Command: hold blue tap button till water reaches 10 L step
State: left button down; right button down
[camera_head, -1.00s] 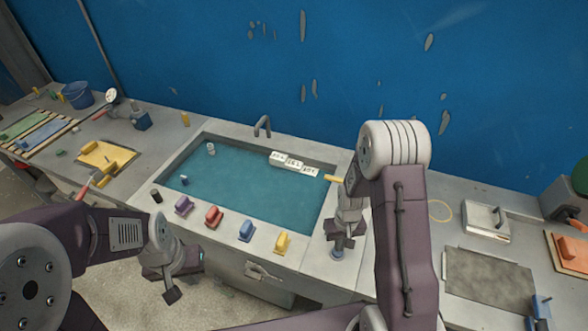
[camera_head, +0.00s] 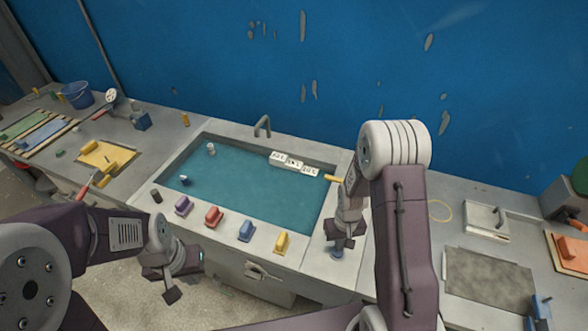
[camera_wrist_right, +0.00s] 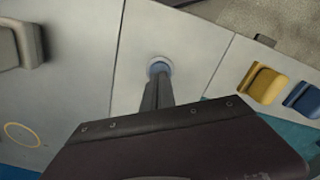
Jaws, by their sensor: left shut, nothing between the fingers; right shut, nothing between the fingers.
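The sink basin (camera_head: 325,226) holds teal water (camera_head: 250,185), with a grey tap (camera_head: 262,126) at its back edge. White numbered steps (camera_head: 294,164) stand above the water at the back right; their numbers are too small to read surely. A round blue button (camera_head: 337,253) sits on the counter right of the basin. It also shows in the right wrist view (camera_wrist_right: 158,66). My right gripper (camera_head: 338,242) is shut and empty, pointing down at this button; I cannot tell whether it touches. My left gripper (camera_head: 171,295) is shut and empty, in front of the counter.
Purple (camera_head: 183,206), red (camera_head: 213,216), blue (camera_head: 246,231) and yellow (camera_head: 282,242) blocks line the front rim. A white-lidded box (camera_head: 487,221) and a grey mat (camera_head: 490,280) lie at the right. A blue bucket (camera_head: 77,95) stands far left.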

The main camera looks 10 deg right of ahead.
jog(key=shift+f, duration=0.2)
jog(key=shift+f+b, duration=0.85)
jog(key=shift+f, duration=0.05)
jog(key=shift+r, duration=0.1)
dwell(1.1)
notch_tip(320, 180, up, 7)
jog(key=p, duration=0.6)
jog(key=shift+r+p, duration=0.1)
jog(key=shift+p, duration=0.25)
